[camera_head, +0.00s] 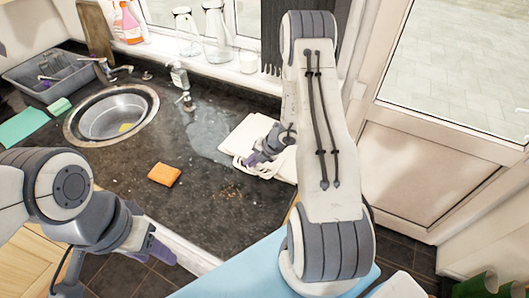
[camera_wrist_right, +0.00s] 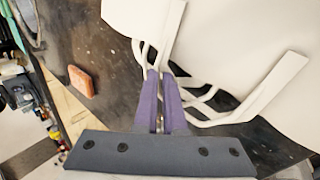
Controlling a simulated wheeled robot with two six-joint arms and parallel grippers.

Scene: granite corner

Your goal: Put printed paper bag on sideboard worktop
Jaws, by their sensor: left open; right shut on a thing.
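A white paper bag (camera_head: 262,137) with pale handles lies on the dark granite worktop (camera_head: 215,215), partly hidden behind my right arm. In the right wrist view the bag (camera_wrist_right: 235,50) fills the upper right, and its handles loop around the fingers. My right gripper (camera_head: 252,158) is at the bag's handle side. Its purple fingers (camera_wrist_right: 161,75) are shut on the handles. Any print on the bag is not visible. My left gripper (camera_head: 155,250) is open and empty, low at the left beside the worktop's front edge.
An orange sponge (camera_head: 164,174) lies on the worktop left of the bag. A round sink (camera_head: 112,112), a tap (camera_head: 180,85) and a grey dish rack (camera_head: 50,75) are further left. Glass jugs (camera_head: 216,40) and spray bottles (camera_head: 130,22) stand on the windowsill behind.

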